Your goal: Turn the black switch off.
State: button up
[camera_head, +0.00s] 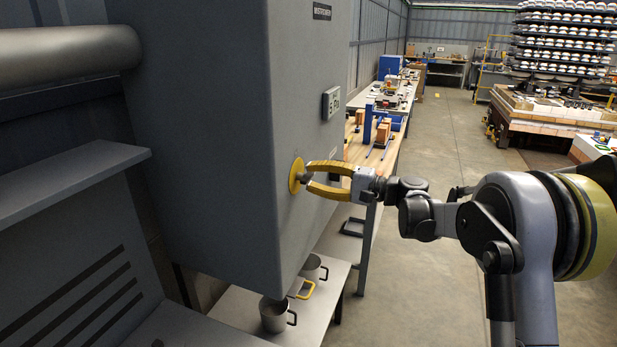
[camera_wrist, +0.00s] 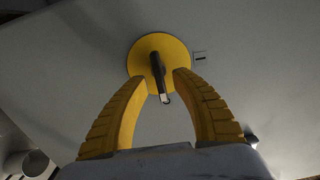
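The black switch (camera_wrist: 158,76) is a dark handle on a round yellow plate (camera_wrist: 157,43), mounted on the front of a grey cabinet. In the head view the yellow plate (camera_head: 295,176) is near the cabinet's lower middle, and the switch (camera_head: 304,177) sticks out from it. My gripper (camera_head: 309,177) has two curved yellow fingers, spread apart on either side of the handle. In the wrist view my gripper (camera_wrist: 161,78) has its fingertips just in front of the plate with the handle between them. Small gaps seem to show at both sides of the handle.
The grey cabinet (camera_head: 215,130) carries a small display box (camera_head: 331,102) above the switch. A low shelf with metal pots (camera_head: 274,314) is below it. A workbench (camera_head: 376,153) stands behind. The floor (camera_head: 455,140) to the right is open.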

jog(key=v, duration=1)
jog(key=shift+d, duration=0.3)
jog(key=shift+s+r, duration=0.1)
jog(key=shift+s, duration=0.05)
jog(key=s+a+f+n+h+b, duration=0.1)
jog(key=s+f+h, duration=0.2)
jog(key=s+h, duration=1)
jog(key=s+d+f+n+h, duration=0.1)
jog(key=s+d+f, duration=0.2)
jog(key=s, duration=0.4)
jog(key=s+d+f+n+h+b, duration=0.1)
jog(key=s+d+f, duration=0.2)
jog(key=s, duration=0.5)
jog(key=s+d+f+n+h, duration=0.1)
jog(key=s+d+f+h, duration=0.1)
jog(key=s+d, duration=0.3)
jog(key=s+f, duration=0.1)
jog(key=s, duration=0.2)
jog(key=shift+t, duration=0.4)
